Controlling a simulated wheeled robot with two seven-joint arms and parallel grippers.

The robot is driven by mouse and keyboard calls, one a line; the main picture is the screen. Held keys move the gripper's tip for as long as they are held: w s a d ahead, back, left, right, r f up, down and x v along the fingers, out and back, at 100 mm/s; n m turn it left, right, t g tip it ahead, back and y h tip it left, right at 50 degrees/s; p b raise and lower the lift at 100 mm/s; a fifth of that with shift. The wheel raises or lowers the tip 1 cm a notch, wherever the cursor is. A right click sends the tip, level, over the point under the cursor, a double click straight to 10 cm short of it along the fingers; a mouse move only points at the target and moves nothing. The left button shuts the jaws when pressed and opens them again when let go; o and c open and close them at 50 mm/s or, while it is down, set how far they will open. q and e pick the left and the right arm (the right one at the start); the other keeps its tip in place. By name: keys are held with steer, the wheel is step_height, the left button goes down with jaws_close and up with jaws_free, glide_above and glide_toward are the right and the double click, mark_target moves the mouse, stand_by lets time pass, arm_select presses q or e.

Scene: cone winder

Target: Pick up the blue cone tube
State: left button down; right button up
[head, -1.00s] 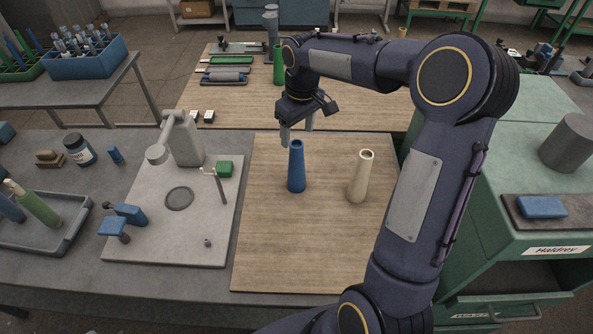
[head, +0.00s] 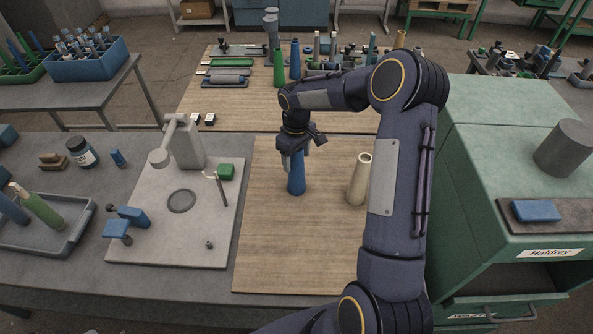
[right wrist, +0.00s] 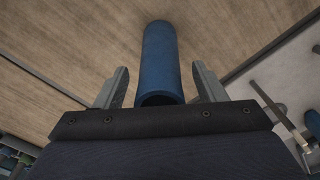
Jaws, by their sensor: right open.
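The blue cone tube (head: 297,182) stands upright on the wooden board on the near table. My right gripper (head: 294,162) is lowered over its upper part and hides the tube's top in the head view. In the right wrist view the blue cone tube (right wrist: 160,62) lies between the two open fingers (right wrist: 160,88), with a visible gap on each side. Its open top end faces the camera. My left gripper is not in view.
A cream cone tube (head: 358,182) stands on the wooden board (head: 290,250), right of the blue one. A grey plate with a small machine (head: 185,145) is to the left. A green cabinet (head: 500,160) stands right of my arm. The board's front is clear.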

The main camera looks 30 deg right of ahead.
steer(key=shift+c, duration=0.4)
steer(key=c, duration=1)
steer(key=shift+r, duration=0.2)
steer(key=shift+r, duration=0.25)
step_height(320, 180, up, 2)
steer(key=shift+r+b, duration=0.2)
steer(key=shift+b, duration=0.1)
steer(key=s+a+r+b, duration=0.4)
steer(key=s+a+r, duration=0.2)
steer(key=a+r, duration=0.3)
steer(key=a, duration=0.3)
steer(key=shift+s+a+r, duration=0.2)
steer(key=shift+a+r, duration=0.1)
steer(key=shift+r, duration=0.1)
